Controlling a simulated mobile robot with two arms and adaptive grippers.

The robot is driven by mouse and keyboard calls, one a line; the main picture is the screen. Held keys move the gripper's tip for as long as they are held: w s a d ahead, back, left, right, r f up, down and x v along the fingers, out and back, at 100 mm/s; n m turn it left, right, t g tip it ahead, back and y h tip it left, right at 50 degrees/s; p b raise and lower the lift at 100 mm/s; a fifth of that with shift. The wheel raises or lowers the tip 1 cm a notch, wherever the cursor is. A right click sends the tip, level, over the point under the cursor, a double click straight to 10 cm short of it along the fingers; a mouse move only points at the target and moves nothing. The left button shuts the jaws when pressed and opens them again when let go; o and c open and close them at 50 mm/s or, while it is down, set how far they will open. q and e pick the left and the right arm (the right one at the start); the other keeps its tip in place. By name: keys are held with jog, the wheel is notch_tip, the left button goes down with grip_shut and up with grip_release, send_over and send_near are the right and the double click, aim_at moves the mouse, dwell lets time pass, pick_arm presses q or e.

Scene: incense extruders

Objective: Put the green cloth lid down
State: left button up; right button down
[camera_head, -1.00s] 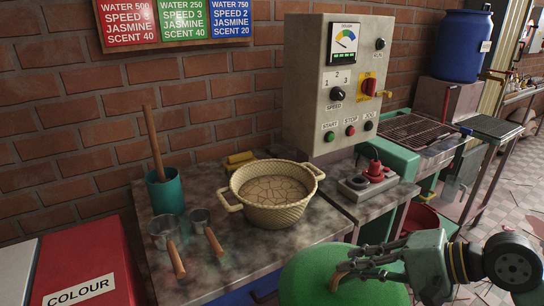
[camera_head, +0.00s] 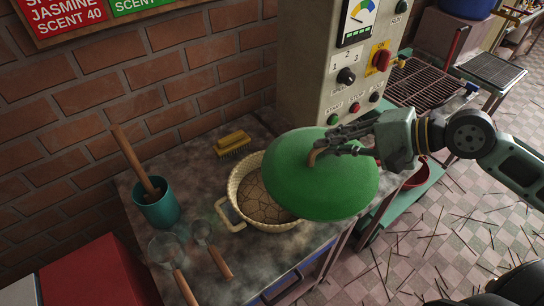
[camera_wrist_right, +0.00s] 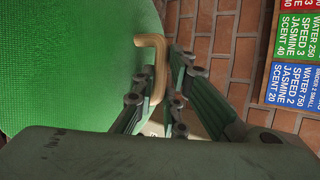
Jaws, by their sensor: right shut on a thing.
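The green cloth lid (camera_head: 320,185) is a round domed disc with a tan handle. My right gripper (camera_head: 322,147) is shut on that handle and holds the lid tilted, in front of the right part of the woven basket (camera_head: 240,182). The basket stands on the worktop and holds a cracked brown mass; its right side is hidden by the lid. In the right wrist view the lid (camera_wrist_right: 60,70) fills the left side, and its bent handle (camera_wrist_right: 158,65) lies between the fingers. Whether the lid touches the basket I cannot tell. My left gripper is not in view.
The control box (camera_head: 318,70) with knobs and buttons stands behind the lid. A brush (camera_head: 232,144) lies behind the basket. The worktop's front edge (camera_head: 300,262) is near.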

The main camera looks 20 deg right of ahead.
aim_at(276, 152)
jog(key=shift+a+f, duration=0.3)
jog(key=shift+a, duration=0.3)
jog(key=p+x, duration=0.2)
jog(key=x, duration=0.9)
jog(key=shift+a+f, duration=0.1)
jog(key=shift+a, duration=0.25)
jog(key=shift+w+a+f, duration=0.1)
jog(key=shift+f, duration=2.05)
jog(key=shift+f, duration=0.1)
jog(key=c, duration=1.8)
grip_release()
